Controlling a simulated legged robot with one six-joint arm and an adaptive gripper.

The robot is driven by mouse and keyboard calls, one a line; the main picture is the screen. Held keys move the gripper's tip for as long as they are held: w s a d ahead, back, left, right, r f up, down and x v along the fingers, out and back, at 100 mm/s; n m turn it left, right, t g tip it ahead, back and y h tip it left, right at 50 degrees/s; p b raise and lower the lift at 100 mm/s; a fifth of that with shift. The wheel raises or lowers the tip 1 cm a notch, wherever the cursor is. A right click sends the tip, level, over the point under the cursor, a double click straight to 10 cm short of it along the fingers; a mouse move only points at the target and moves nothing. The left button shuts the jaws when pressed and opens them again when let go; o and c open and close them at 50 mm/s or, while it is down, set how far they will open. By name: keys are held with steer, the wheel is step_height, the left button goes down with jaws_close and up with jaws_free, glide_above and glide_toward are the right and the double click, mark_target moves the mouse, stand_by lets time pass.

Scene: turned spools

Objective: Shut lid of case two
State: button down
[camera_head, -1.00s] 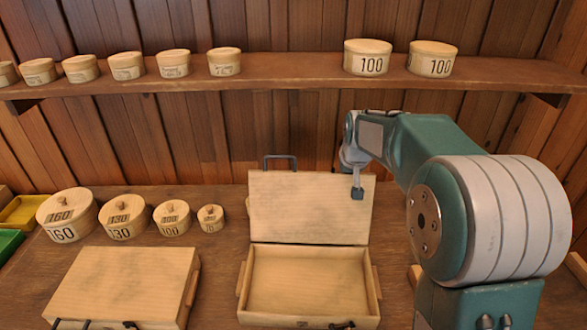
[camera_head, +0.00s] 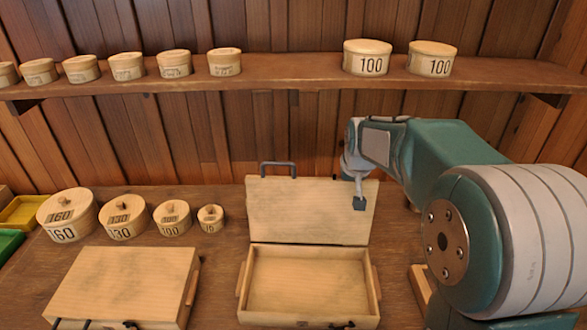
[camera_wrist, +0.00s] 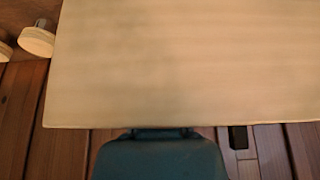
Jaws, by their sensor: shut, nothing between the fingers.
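The open case (camera_head: 243,290) stands on the bench in the centre, its tray empty. Its pale wooden lid (camera_head: 295,212) stands up at the back, with a dark handle (camera_head: 278,164) on its upper edge. My gripper (camera_head: 359,204) is shut and empty, its tip overlapping the upper right of the lid's face; I cannot tell if it touches. In the wrist view the lid (camera_wrist: 190,60) fills most of the picture and my gripper (camera_wrist: 160,155) shows at the bottom by its edge. A second case (camera_head: 115,280) at left has its lid down.
Several round lidded boxes (camera_head: 124,222) stand behind the left case. A shelf (camera_head: 290,72) above carries more round boxes. Yellow (camera_head: 20,212) and green (camera_head: 8,243) trays lie at far left. A narrow strip of bench is free between the cases.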

steer(key=shift+s+a+f, duration=0.1)
steer(key=shift+s+f, duration=0.05)
steer(key=shift+s, duration=1.05)
steer(key=shift+s+a+f, duration=0.1)
steer(key=shift+s+f, duration=0.05)
steer(key=shift+s, duration=1.05)
steer(key=shift+s+a+f, duration=0.1)
steer(key=shift+s+f, duration=0.05)
steer(key=shift+s, duration=1.05)
steer(key=shift+w+r, duration=0.2)
steer(key=shift+r, duration=0.95)
step_height(320, 180, up, 6)
steer(key=shift+r, duration=0.1)
steer(key=s+f+t, duration=0.1)
steer(key=s+f, duration=0.2)
steer(key=s, duration=2.1)
steer(key=shift+s+d, duration=0.2)
steer(key=shift+d, duration=0.25)
